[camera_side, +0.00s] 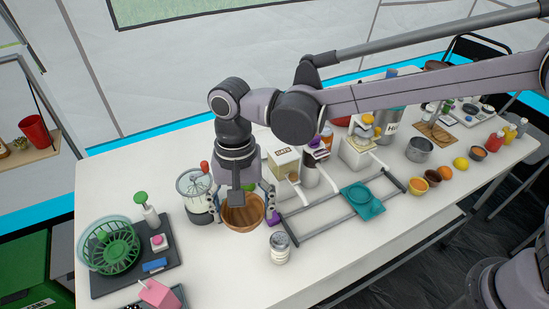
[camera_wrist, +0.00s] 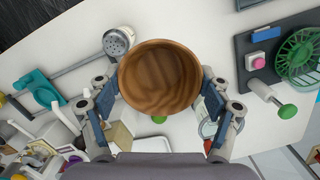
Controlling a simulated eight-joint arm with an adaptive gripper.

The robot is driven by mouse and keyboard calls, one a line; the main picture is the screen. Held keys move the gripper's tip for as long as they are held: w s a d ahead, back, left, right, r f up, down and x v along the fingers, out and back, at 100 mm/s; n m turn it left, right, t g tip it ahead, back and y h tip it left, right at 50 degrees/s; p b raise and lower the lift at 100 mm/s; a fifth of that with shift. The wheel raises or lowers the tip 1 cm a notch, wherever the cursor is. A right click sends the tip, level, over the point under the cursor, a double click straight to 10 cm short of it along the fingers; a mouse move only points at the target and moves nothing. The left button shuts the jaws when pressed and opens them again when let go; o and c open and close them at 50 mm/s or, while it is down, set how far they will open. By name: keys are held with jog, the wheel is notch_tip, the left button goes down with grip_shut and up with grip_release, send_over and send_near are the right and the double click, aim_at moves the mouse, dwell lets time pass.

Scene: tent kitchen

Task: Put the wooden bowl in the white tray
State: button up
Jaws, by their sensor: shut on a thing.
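The wooden bowl (camera_side: 243,218) is brown and round, upright, between the two fingers of my gripper (camera_side: 243,208) near the front left-middle of the white table. My gripper is shut on it, one finger against each side of its rim. In the wrist view the bowl (camera_wrist: 160,78) fills the gap between the fingers, and its inside looks empty. I cannot tell whether its base touches the table. A pale tray (camera_side: 486,116) with small dark items stands at the far right end of the table; it may be the white tray.
A salt shaker (camera_side: 280,248) stands just right of the bowl, and a glass jar (camera_side: 195,190) just left. A grey rack (camera_side: 320,232) with a teal dish (camera_side: 362,201) lies to the right. A dark tray (camera_side: 120,278) with a green basket (camera_side: 108,247) is at left. Bare table lies in front.

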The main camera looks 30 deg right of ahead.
notch_tip(320, 180, up, 3)
jog(key=shift+f, duration=0.2)
jog(key=shift+w+d+r+m, duration=0.15)
jog(key=shift+w+m, duration=0.25)
jog(key=shift+w, duration=0.3)
jog(key=w+d+m, duration=0.3)
jog(key=w+m, duration=0.1)
jog(key=w, duration=0.4)
jog(key=m+t, duration=0.2)
jog(key=m, duration=1.1)
send_over(273, 138)
jog(key=s+a, duration=0.2)
jog(key=s, duration=0.2)
notch_tip(273, 138, down, 5)
jog(key=shift+y, duration=0.3)
jog(key=shift+s+f, duration=0.15)
jog(key=shift+f, duration=5.1)
